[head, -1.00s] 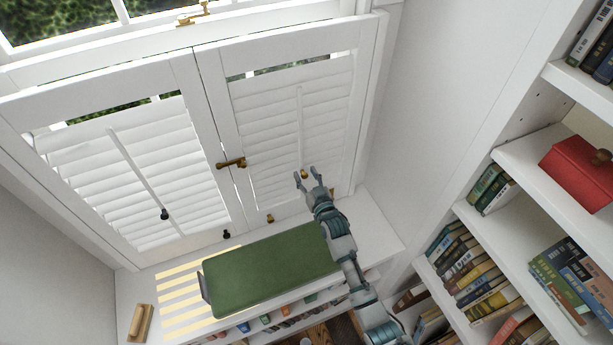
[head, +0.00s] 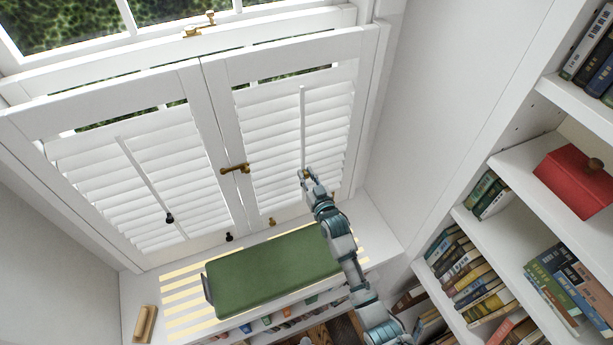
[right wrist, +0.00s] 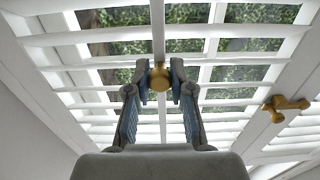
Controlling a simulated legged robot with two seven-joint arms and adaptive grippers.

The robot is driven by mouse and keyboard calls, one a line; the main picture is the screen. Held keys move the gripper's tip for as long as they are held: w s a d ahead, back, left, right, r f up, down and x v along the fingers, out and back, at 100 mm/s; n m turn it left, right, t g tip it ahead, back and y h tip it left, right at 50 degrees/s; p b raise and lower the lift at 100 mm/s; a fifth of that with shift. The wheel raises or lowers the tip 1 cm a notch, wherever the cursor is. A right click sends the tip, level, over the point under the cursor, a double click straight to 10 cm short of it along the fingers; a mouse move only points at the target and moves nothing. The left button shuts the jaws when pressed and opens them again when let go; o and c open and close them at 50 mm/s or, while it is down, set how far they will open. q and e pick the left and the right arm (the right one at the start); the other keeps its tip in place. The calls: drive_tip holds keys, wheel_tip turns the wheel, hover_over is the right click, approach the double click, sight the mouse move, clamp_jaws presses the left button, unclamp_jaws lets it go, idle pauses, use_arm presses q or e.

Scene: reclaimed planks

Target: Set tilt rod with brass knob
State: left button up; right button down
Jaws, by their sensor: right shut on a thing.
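The tilt rod with the brass knob (right wrist: 159,77) runs down the middle of the right shutter panel. In the right wrist view my right gripper (right wrist: 159,82) is shut on the brass knob, one finger on each side. The right panel's slats (right wrist: 90,115) are open, with greenery showing between them. The left panel has a tilt rod with a black knob (head: 169,218). My left gripper is not in view.
A brass latch (head: 235,168) sits where the panels meet. Below are a green cushion (head: 270,272) and a wooden-handled brush (head: 145,323) on the white sill bench. A bookshelf with a red box (head: 575,180) stands at the right.

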drive_tip(key=shift+f, duration=0.1)
drive_tip(key=c, duration=1)
unclamp_jaws()
drive_tip(key=v, duration=1.2)
drive_tip(key=shift+f, duration=0.1)
